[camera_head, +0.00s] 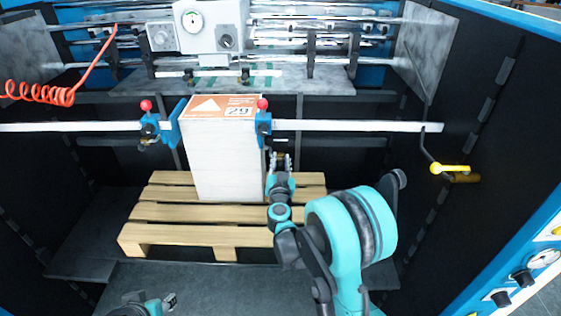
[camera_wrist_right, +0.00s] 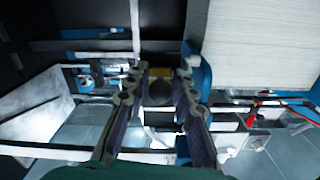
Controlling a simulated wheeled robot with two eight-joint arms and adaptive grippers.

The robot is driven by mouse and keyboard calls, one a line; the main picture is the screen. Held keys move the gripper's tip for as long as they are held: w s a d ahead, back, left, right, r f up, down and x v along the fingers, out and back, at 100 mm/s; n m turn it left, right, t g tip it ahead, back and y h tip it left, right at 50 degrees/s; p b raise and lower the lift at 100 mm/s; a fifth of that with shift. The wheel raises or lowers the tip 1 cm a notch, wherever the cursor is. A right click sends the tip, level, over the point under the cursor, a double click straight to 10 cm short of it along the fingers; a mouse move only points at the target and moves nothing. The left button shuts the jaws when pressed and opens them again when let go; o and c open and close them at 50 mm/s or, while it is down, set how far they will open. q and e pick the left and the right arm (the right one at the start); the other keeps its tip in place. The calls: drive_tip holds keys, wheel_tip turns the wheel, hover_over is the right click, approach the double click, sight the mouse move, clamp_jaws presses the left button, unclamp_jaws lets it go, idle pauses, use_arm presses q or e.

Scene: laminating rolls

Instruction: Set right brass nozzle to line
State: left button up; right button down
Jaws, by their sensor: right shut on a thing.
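The right blue holder (camera_head: 263,128) with a red knob is on the white rail, at the right edge of the paper stack. My right gripper (camera_head: 280,160) is just below and right of it. In the right wrist view my right gripper (camera_wrist_right: 160,88) is shut on the right brass nozzle (camera_wrist_right: 160,93), whose dark round end shows between the fingers. The fingers hide most of its sides, and its angle is hard to tell. The left blue holder (camera_head: 150,127) carries a small brass-coloured nozzle (camera_head: 147,143). My left gripper (camera_head: 168,301) is at the bottom edge, partly cut off, its jaws unclear.
The tall paper stack (camera_head: 224,160) stands on a wooden pallet (camera_head: 160,212), close to my right gripper. The white rail (camera_head: 350,126) crosses above. A yellow-handled lever (camera_head: 450,169) is on the right wall. A red coiled hose (camera_head: 40,93) hangs at left.

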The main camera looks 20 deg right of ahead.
sight(280, 160)
wheel_tip(280, 160, up, 6)
drive_tip(key=p, duration=0.3)
drive_tip(key=shift+r+p, duration=0.2)
drive_tip(key=shift+p, duration=0.2)
drive_tip(key=shift+f, duration=0.1)
drive_tip(key=c, duration=1.4)
unclamp_jaws()
drive_tip(key=shift+s, duration=0.1)
drive_tip(key=v, duration=1.2)
